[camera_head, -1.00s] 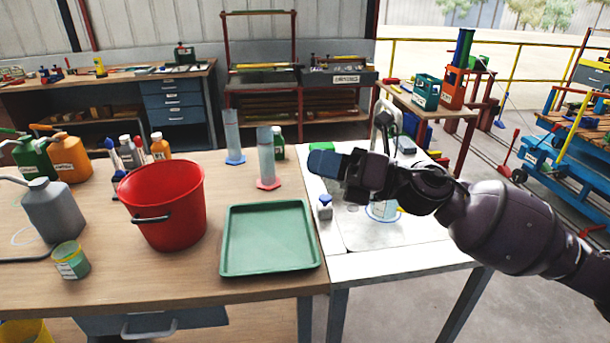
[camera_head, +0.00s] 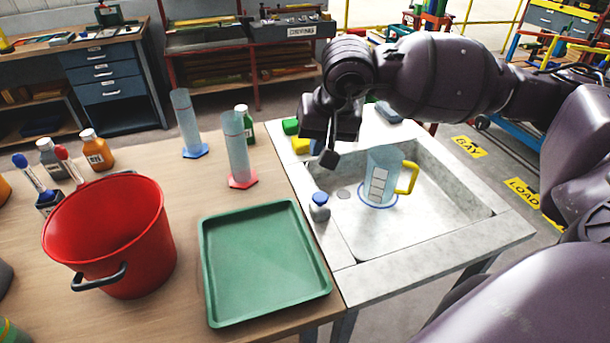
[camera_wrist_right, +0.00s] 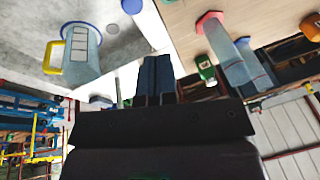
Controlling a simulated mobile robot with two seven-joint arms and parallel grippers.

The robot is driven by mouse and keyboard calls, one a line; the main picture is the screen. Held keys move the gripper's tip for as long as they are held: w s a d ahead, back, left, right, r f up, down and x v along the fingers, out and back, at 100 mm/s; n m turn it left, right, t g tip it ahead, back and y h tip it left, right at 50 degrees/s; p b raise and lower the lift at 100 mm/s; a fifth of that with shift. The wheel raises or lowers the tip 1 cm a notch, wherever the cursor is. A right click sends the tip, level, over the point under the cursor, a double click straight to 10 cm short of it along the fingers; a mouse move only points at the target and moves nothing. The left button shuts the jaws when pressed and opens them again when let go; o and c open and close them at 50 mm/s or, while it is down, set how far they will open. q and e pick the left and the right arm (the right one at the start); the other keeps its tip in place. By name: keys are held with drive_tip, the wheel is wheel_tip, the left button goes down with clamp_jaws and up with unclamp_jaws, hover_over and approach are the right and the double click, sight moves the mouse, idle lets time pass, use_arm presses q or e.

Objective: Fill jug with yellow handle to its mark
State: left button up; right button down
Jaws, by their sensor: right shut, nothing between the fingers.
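The clear jug (camera_head: 381,184) with a yellow handle (camera_head: 409,178) stands upright in the shallow stone sink (camera_head: 450,214), inside a blue ring. It has a pale label; I cannot tell its water level or its mark. The jug also shows in the right wrist view (camera_wrist_right: 82,52), at upper left. My right gripper (camera_head: 328,157) is shut and empty, above the sink's back-left part, left of the jug and apart from it. Its closed fingers show in the wrist view (camera_wrist_right: 157,78). The tap is hidden behind my right arm. My left gripper is not in view.
Left of the sink are a green tray (camera_head: 213,300), two measuring cylinders (camera_head: 236,152) (camera_head: 184,120) and a red bucket (camera_head: 145,240). Green and yellow blocks (camera_head: 291,127) lie at the sink's back left.

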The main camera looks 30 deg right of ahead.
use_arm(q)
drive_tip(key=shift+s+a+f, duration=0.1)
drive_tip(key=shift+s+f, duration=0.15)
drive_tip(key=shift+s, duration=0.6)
use_arm(e)
drive_tip(key=d+n, duration=0.1)
drive_tip(key=s+d+n+h, duration=0.1)
drive_tip(key=shift+n, duration=0.3)
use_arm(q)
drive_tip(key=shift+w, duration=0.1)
use_arm(e)
drive_tip(key=shift+s, duration=0.1)
approach(320, 195)
drive_tip(key=x, duration=0.5)
drive_tip(key=shift+w+f, duration=0.1)
drive_tip(key=shift+w, duration=0.15)
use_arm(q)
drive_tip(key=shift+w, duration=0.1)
use_arm(e)
drive_tip(key=shift+f, duration=0.75)
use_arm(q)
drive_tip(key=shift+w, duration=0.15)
use_arm(e)
drive_tip(key=shift+f, duration=0.1)
